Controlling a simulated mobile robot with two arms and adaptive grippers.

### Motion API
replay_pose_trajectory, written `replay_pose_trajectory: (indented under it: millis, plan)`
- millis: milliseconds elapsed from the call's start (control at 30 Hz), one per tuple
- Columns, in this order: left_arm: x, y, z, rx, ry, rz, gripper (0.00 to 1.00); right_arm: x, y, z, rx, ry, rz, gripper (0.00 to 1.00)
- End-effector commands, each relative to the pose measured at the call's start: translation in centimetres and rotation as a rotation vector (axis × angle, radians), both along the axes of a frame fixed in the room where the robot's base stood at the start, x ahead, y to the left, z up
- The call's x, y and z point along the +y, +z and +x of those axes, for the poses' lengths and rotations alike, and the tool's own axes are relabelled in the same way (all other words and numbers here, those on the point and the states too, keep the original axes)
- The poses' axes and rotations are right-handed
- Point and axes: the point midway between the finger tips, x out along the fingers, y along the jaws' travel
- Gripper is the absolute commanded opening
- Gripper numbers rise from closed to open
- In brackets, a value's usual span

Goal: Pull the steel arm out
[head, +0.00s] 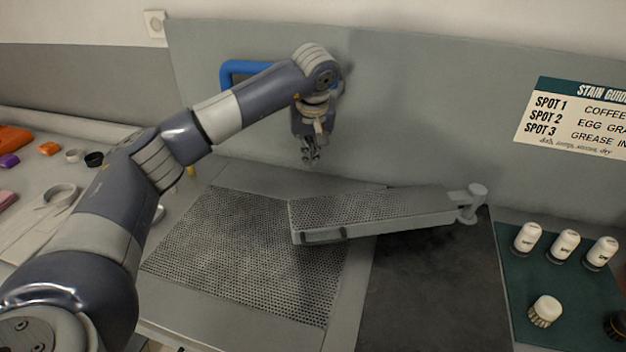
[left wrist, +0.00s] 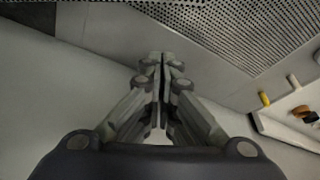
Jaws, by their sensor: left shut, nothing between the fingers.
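The steel arm (head: 375,212) is a long perforated sleeve-shaped board. It is hinged at a post (head: 472,203) on the right, and its free left end hangs over a perforated grey panel (head: 240,250). My left gripper (head: 312,160) is above and behind the steel arm's left end, near the back wall, pointing down. Its fingers are together with nothing between them, and it is apart from the steel arm. In the left wrist view the shut fingers (left wrist: 162,65) show, with perforated metal (left wrist: 215,25) at the top. My right gripper is not in view.
A dark mat (head: 435,290) lies under the steel arm's right part. White-capped bottles (head: 565,245) and a brush (head: 545,310) stand on a green mat at right. A blue handle-like frame (head: 235,70) is behind my left arm. Small coloured items lie at left.

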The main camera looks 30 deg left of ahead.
Motion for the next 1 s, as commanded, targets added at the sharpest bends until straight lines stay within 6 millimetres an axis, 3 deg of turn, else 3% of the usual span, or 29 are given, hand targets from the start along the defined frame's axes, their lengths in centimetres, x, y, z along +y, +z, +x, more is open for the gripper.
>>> replay_pose_trajectory:
  millis: [167,533,1000]
  plan:
    - [0.5,-1.7,0.3,0.008,0.003,0.005,0.00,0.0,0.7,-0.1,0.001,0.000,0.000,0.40]
    - [2.1,-9.1,2.3,0.008,0.002,0.002,0.00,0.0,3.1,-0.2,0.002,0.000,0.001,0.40]
    - [-0.4,-9.2,-0.6,0.001,0.000,0.001,0.00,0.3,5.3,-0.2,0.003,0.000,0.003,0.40]
